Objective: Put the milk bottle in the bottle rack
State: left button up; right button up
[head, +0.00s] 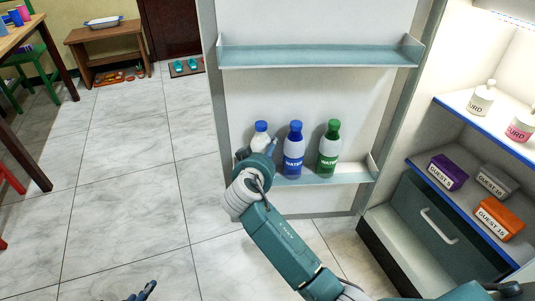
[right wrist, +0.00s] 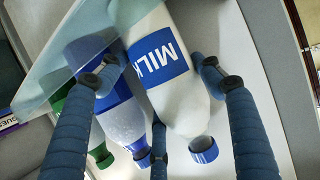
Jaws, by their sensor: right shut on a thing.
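The milk bottle (head: 261,134), white with a blue cap, is at the left end of the lower fridge door rack (head: 340,174). My right gripper (head: 266,150) is in front of it and hides its lower part. In the right wrist view the milk bottle (right wrist: 178,88) shows its blue MILK label between the fingers of my right gripper (right wrist: 158,68), which is shut on it. The rack's teal rail (right wrist: 75,45) crosses near its base; I cannot tell whether the base rests on the rack. My left gripper (head: 143,292) shows only partly at the bottom edge.
A blue water bottle (head: 294,150) and a green one (head: 329,148) stand in the rack to the right of the milk. An upper door shelf (head: 320,56) is empty. Fridge shelves (head: 460,180) with boxes and white bottles are at right.

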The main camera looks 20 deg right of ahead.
jog(key=o, duration=1.4)
jog(key=shift+a+f, duration=0.1)
jog(key=p+v, duration=0.2)
jog(key=v, duration=0.9)
jog(key=s+d+f+n+g+y, duration=0.2)
jog(key=s+d+f+g, duration=0.1)
jog(key=s+f, duration=0.5)
jog(key=s+d+f+n+g+y, duration=0.25)
jog(key=s+f, duration=0.35)
jog(key=s, duration=0.4)
pick_arm(q)
jog(key=s+a+f+g, duration=0.1)
jog(key=s+f+g, duration=0.1)
jog(key=s, duration=0.3)
jog(key=s+a+f+g+y, duration=0.1)
jog(key=s+a+f+g, duration=0.1)
jog(key=s, duration=0.4)
jog(key=shift+a+g, duration=0.2)
jog(key=shift+g, duration=0.3)
pick_arm(e)
jog(key=s+n+g, duration=0.1)
jog(key=s, duration=0.3)
jog(key=s+f+n+y, duration=0.1)
jog(key=s, duration=0.4)
jog(key=s+a+n+g+y, duration=0.1)
jog(key=s, duration=0.3)
jog(key=shift+s+a+f+n+g+y, duration=0.1)
jog(key=shift+s+f+n+g+y, duration=0.05)
jog(key=shift+s+n+g+y, duration=0.15)
